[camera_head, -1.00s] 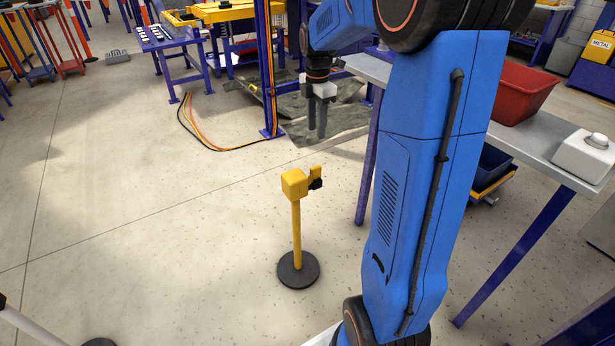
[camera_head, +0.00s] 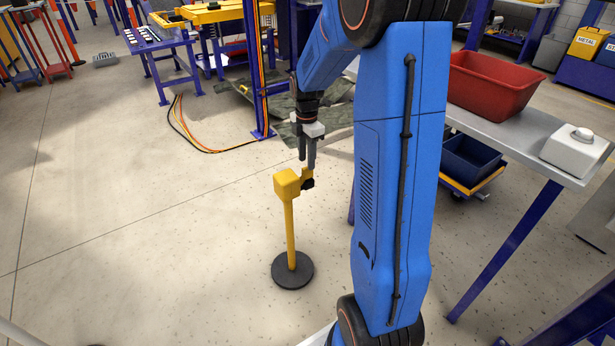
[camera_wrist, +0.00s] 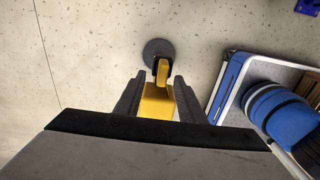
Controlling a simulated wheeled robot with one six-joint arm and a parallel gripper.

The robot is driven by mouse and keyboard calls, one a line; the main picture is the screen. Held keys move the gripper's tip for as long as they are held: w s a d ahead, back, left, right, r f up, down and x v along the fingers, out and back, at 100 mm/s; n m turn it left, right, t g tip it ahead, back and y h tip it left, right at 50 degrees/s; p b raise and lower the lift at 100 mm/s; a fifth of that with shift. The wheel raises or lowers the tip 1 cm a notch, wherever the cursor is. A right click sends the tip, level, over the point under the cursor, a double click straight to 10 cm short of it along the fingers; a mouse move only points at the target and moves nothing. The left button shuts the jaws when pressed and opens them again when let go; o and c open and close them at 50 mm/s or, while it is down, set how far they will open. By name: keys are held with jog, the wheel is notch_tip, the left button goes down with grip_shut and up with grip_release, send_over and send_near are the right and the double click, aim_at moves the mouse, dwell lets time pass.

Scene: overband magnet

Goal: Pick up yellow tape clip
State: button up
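The yellow tape clip (camera_head: 307,174) with its dark lower part is on the side of the yellow head (camera_head: 287,184) of a post on a round black base (camera_head: 292,270). My gripper (camera_head: 307,164) points down at the clip, its fingertips at or just above it. Contact cannot be told. In the wrist view, my gripper (camera_wrist: 155,85) is open, with the yellow post head (camera_wrist: 157,102) showing between the fingers and the clip (camera_wrist: 163,71) just beyond it, near the fingertip line. The wrist view shows a gap between the fingers, with nothing clamped.
A grey table (camera_head: 510,135) on the right holds a red bin (camera_head: 490,85) and a white box (camera_head: 575,150). A dark blue bin (camera_head: 468,160) stands below it. Orange and black cables (camera_head: 190,135) lie near the blue frame (camera_head: 257,70). The floor left of the post is clear.

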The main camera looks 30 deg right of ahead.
aim_at(308, 176)
jog(key=shift+s+f, duration=0.15)
jog(key=shift+f, duration=1.1)
jog(key=shift+s+f, duration=0.1)
jog(key=shift+f, duration=1.1)
grip_shut()
